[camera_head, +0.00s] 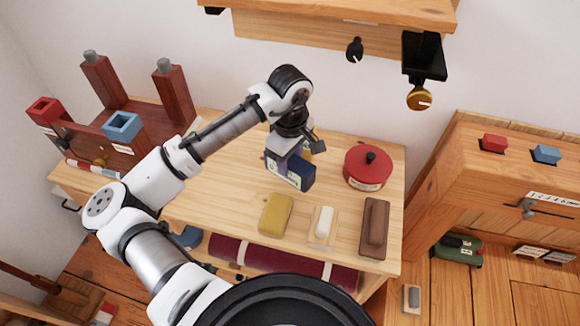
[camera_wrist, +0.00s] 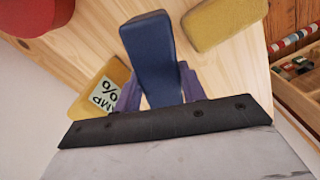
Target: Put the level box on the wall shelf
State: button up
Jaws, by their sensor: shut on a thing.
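A dark blue box (camera_head: 299,173) with a pale label is on or just above the wooden bench top, and I take it to be the level box. Its label is too small to read. My gripper (camera_head: 283,154) reaches down on it from above. In the wrist view the blue box (camera_wrist: 150,55) sits between my gripper's purple fingers (camera_wrist: 157,92), which are shut on it. I cannot tell whether its base touches the bench. The wall shelf (camera_head: 345,12) is a wooden board at the top of the head view; its upper surface is mostly cut off.
A yellow labelled box (camera_wrist: 103,92) stands close beside my gripper. A red round tin (camera_head: 368,168) is to its right. A mustard block (camera_head: 275,213), a white block (camera_head: 323,222) and a brown block (camera_head: 375,228) lie in front. A black bracket (camera_head: 424,57) and hook (camera_head: 354,50) hang below the shelf.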

jog(key=shift+f, duration=2)
jog(key=shift+f, duration=0.1)
jog(key=o, duration=1.1)
